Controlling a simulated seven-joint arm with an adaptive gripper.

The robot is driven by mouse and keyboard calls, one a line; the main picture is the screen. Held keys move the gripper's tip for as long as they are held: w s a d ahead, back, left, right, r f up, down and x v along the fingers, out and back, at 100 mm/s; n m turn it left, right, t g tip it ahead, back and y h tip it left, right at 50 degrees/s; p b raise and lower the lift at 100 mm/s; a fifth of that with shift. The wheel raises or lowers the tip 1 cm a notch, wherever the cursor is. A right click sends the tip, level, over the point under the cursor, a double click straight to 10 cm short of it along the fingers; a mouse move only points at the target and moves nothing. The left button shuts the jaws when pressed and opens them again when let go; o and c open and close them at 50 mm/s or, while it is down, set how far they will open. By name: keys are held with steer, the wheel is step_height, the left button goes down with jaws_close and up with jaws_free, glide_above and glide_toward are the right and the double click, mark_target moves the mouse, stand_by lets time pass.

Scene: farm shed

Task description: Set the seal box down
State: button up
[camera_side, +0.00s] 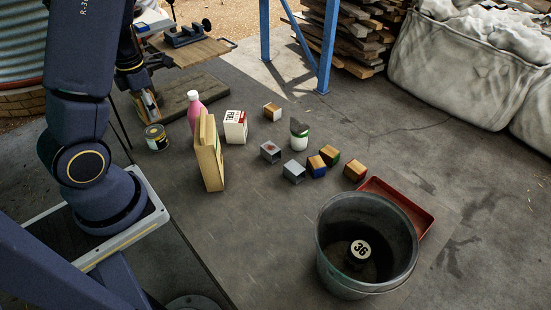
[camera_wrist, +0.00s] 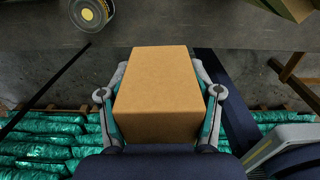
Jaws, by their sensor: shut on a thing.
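The seal box, a plain brown cardboard box (camera_wrist: 157,90), fills the middle of the wrist view. My gripper (camera_wrist: 160,105) is shut on it, one finger on each side. In the side view my gripper (camera_side: 146,100) hangs at the left edge of the worktop, near a black-and-yellow tin (camera_side: 156,137). Only a small part of the box shows there, between the fingers. In the wrist view the box lies just on my side of the worktop edge. Its underside is hidden, so I cannot tell its clearance.
A pink bottle (camera_side: 194,112), a tall tan block (camera_side: 209,152) and a white fuel carton (camera_side: 235,127) stand near the tin. Several small blocks, a dark bucket (camera_side: 335,272) and a red tray (camera_side: 421,214) are farther right. Green sacks (camera_wrist: 50,140) lie below the edge.

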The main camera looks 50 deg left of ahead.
steer(key=shift+m, duration=0.3)
steer(key=r, duration=0.5)
steer(key=shift+w+d+r, duration=0.2)
steer(key=shift+w+r, duration=0.2)
steer(key=w+d+m, duration=0.5)
steer(key=w+d, duration=0.2)
steer(key=w, duration=0.2)
steer(key=m, duration=1.3)
glide_above(279, 205)
steer(key=shift+d, duration=0.2)
step_height(279, 205, down, 28)
steer(key=shift+a+r, duration=0.1)
steer(key=shift+a, duration=0.05)
steer(key=shift+c, duration=0.2)
steer(key=o, duration=1.2)
steer(key=shift+o, duration=0.2)
